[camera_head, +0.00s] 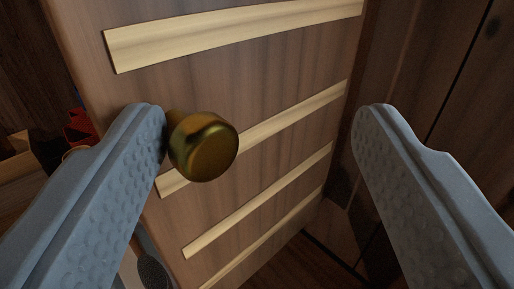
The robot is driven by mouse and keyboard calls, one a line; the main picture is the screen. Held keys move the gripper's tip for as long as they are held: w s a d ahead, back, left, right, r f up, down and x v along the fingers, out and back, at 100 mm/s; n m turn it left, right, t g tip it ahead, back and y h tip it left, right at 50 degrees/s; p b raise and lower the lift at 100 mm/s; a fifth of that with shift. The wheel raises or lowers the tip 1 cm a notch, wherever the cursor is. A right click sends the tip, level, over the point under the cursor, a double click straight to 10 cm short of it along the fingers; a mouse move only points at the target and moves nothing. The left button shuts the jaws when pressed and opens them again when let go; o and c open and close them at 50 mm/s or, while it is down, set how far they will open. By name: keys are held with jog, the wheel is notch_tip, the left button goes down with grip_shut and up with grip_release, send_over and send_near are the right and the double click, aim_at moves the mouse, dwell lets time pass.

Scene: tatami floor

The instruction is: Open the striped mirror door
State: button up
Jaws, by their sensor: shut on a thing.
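The striped door (260,95) fills the middle of the view, a brown wooden panel with several pale slanted strips. Its face runs at an angle away to the right. I see no mirror on this face. A round brass knob (204,147) sticks out near the door's left edge. A gap shows between the knob and the right finger.
Left of the door's edge is a dark space with a red object (80,128) and a light wooden piece (18,165). A dark rounded thing (153,271) shows at the bottom left. Dark wooden panels (455,80) stand on the right.

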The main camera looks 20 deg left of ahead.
jog(key=shift+d+f, duration=0.2)
dwell(0.3)
jog(key=p+v, duration=0.1)
jog(key=v, duration=1.2)
jog(key=shift+s+r, duration=0.25)
jog(key=shift+s, duration=0.15)
